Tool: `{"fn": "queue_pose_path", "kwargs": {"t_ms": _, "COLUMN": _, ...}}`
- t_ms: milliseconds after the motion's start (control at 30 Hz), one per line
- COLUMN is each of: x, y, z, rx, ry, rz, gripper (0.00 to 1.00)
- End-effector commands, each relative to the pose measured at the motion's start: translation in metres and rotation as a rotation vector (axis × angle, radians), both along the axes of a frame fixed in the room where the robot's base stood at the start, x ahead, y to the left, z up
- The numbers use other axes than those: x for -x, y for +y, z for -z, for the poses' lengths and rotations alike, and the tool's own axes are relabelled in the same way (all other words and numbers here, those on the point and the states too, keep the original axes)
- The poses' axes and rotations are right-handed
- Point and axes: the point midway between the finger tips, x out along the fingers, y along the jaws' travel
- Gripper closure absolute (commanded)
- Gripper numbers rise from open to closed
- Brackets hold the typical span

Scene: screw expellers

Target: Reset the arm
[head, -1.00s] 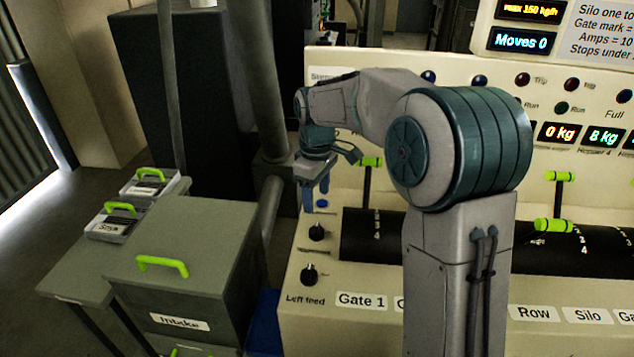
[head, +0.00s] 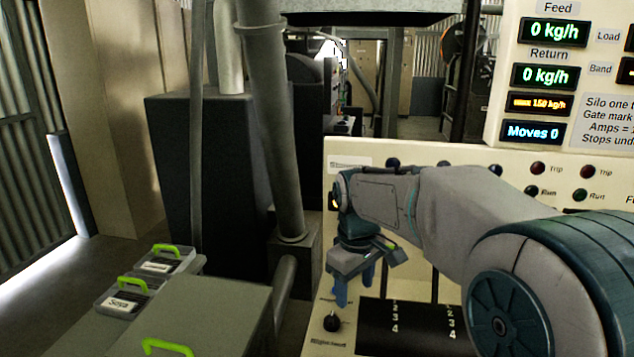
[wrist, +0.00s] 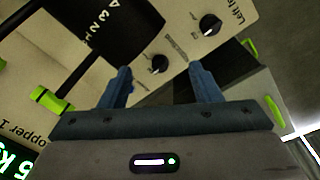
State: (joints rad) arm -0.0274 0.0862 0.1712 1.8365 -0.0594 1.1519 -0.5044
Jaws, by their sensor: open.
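My gripper (head: 355,286) hangs fingers down over the left end of the cream control panel (head: 347,160) in the head view. In the wrist view my gripper (wrist: 160,82) shows its two blue fingers spread apart with nothing between them. A black knob (wrist: 159,63) lies beyond the fingers on the panel, and a second knob (wrist: 210,24) labelled for the left feed sits farther off. In the head view one black knob (head: 331,322) shows just below and left of the fingers. My arm reaches in from the right and hides part of the panel.
Grey boxes with green handles (head: 130,295) stand at left on a bench. The upright display board (head: 545,132) reads Moves 0. A thick pipe (head: 270,120) rises behind the panel's left side.

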Motion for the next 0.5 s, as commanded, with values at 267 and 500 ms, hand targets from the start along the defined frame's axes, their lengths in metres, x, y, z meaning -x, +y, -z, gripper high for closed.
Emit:
{"fn": "queue_pose_path", "kwargs": {"t_ms": 267, "x": 0.094, "y": -0.042, "z": 0.005, "rx": -0.039, "ry": -0.1, "rz": 0.353, "gripper": 0.43}}
{"fn": "queue_pose_path", "kwargs": {"t_ms": 500, "x": 0.162, "y": -0.064, "z": 0.029, "rx": -0.108, "ry": -0.162, "rz": 0.613, "gripper": 0.43}}
